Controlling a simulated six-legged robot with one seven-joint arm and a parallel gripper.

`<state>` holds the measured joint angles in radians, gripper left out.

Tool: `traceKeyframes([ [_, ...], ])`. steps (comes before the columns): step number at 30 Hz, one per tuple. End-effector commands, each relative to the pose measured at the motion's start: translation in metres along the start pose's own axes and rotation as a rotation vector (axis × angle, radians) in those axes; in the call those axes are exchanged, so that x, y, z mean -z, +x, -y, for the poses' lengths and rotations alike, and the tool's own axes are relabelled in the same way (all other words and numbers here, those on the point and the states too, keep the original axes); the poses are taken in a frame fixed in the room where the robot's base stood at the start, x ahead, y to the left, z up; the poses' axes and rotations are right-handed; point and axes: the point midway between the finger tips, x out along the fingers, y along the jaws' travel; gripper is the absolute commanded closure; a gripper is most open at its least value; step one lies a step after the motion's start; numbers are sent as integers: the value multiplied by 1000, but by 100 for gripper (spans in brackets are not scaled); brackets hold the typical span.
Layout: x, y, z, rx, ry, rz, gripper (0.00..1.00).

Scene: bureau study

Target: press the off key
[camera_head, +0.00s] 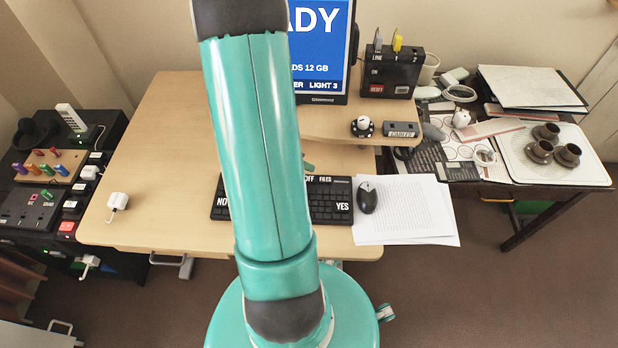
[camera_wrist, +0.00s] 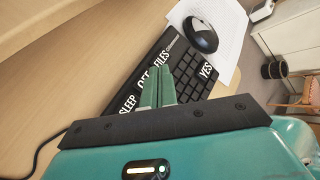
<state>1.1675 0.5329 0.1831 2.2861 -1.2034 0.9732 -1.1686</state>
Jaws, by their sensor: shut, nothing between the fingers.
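The black keyboard (camera_head: 330,205) lies on the wooden desk, partly hidden behind my teal arm in the head view. It also shows in the wrist view (camera_wrist: 187,80), with white labels SLEEP, OFF, FILES and YES. The off key (camera_wrist: 144,80) is near the keyboard's far-left edge there, partly covered by my fingertips. My gripper (camera_wrist: 159,70) is shut and empty, its green fingers together over the keyboard beside the OFF label. I cannot tell whether the fingertips touch the key. In the head view the OFF label (camera_head: 309,178) shows just right of my arm.
A black mouse (camera_head: 367,197) and white papers (camera_head: 410,210) lie right of the keyboard. A monitor (camera_head: 322,50) with a blue screen stands behind on a raised shelf (camera_head: 340,125). A white plug (camera_head: 118,201) lies at the desk's left. The desk's left part is mostly clear.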

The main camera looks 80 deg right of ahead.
Motion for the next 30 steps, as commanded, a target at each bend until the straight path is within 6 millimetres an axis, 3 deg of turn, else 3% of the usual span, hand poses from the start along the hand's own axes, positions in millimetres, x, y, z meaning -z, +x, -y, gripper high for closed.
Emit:
traceKeyframes([
  [9,13,17,-13,1,0,0,100],
  [30,13,18,-13,1,1,0,100],
])
